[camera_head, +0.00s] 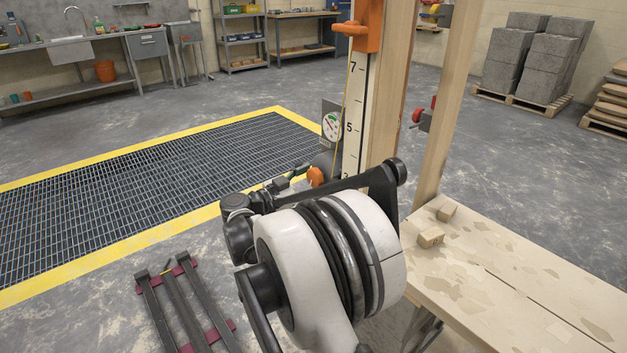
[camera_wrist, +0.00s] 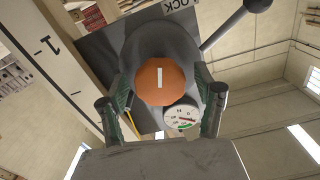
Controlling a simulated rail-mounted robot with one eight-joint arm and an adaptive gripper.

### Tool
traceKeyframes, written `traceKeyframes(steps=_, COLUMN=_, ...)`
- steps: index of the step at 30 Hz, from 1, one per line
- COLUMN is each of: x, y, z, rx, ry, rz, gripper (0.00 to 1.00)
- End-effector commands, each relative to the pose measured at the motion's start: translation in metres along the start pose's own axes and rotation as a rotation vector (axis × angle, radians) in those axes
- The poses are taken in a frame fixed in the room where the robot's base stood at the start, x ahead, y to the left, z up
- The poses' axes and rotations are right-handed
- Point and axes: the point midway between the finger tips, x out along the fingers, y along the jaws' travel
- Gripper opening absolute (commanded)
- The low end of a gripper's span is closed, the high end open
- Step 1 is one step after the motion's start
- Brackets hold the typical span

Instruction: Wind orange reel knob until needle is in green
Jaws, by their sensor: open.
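The orange reel knob (camera_wrist: 160,82) is in the middle of the wrist view, with a white mark pointing roughly straight up in the picture. It sits on a dark grey reel housing (camera_wrist: 158,45). My gripper (camera_wrist: 161,98) is open, with one finger on each side of the knob and visible gaps to it. The round white gauge (camera_wrist: 183,118) with a green band is just below right of the knob; its needle is too small to read surely. In the head view the knob (camera_head: 315,177) shows beside my gripper (camera_head: 290,181), below the gauge (camera_head: 332,126).
A lever with a black ball end (camera_wrist: 257,5) rises to the upper right of the knob. A numbered scale board (camera_head: 357,115) stands behind, with an orange bracket (camera_head: 368,28) and a yellow cord. A wooden bench (camera_head: 500,270) with small blocks is at right.

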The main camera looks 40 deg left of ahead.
Motion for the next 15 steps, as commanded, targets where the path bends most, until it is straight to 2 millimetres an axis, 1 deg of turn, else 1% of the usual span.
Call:
traceKeyframes(steps=1, x=-0.0001, y=0.0000, z=0.0000, rx=0.000, ry=0.000, rz=0.000, gripper=0.63)
traceKeyframes(steps=2, x=-0.0001, y=0.0000, z=0.0000, rx=0.000, ry=0.000, rz=0.000, gripper=0.59)
traceKeyframes(steps=11, x=-0.0002, y=0.0001, z=0.0001, rx=0.000, ry=0.000, rz=0.000, gripper=0.19)
traceKeyframes(steps=15, x=-0.0002, y=0.0001, z=0.0001, rx=0.004, ry=0.000, rz=0.000, gripper=0.19)
